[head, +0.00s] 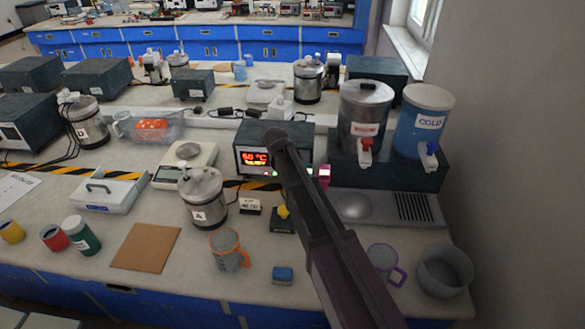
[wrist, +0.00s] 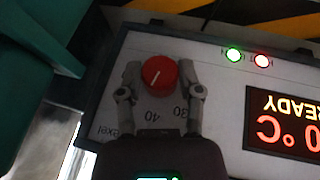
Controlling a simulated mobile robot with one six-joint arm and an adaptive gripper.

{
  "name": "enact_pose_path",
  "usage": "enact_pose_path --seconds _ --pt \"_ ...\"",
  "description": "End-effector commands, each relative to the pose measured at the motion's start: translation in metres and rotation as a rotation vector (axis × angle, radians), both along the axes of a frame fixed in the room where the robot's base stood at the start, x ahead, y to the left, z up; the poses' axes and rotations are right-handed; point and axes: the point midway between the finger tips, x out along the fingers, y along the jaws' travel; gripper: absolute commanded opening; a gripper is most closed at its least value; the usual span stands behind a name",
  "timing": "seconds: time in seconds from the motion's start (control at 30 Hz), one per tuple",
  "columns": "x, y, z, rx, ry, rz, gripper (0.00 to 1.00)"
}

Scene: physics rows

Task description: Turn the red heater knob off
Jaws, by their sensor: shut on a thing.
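The red heater knob (wrist: 158,76) is round with a white pointer line and sits on the heater's white front panel (wrist: 222,95). Dial numbers 30 and 40 show beside it in the wrist view. The two fingers of my gripper (wrist: 161,78) lie on either side of the knob and are shut on it. In the wrist view the panel appears upside down. In the head view the heater (head: 258,130) is a dark box with a lit red display (head: 256,158) reading about 60 °C. My arm hides the knob there.
A green and a red light (wrist: 262,61) glow on the panel. Hot (head: 362,108) and cold (head: 424,117) dispensers stand to the right.

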Motion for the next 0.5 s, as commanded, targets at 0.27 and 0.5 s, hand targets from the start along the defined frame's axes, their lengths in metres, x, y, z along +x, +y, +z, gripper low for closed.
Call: enact_pose_path --seconds 0.27,0.5 --pt "-0.0003 0.0008 -0.0015 -0.026 0.002 0.0 0.0" --pt "0.0 0.002 -0.004 -0.11 0.006 0.0 0.0"
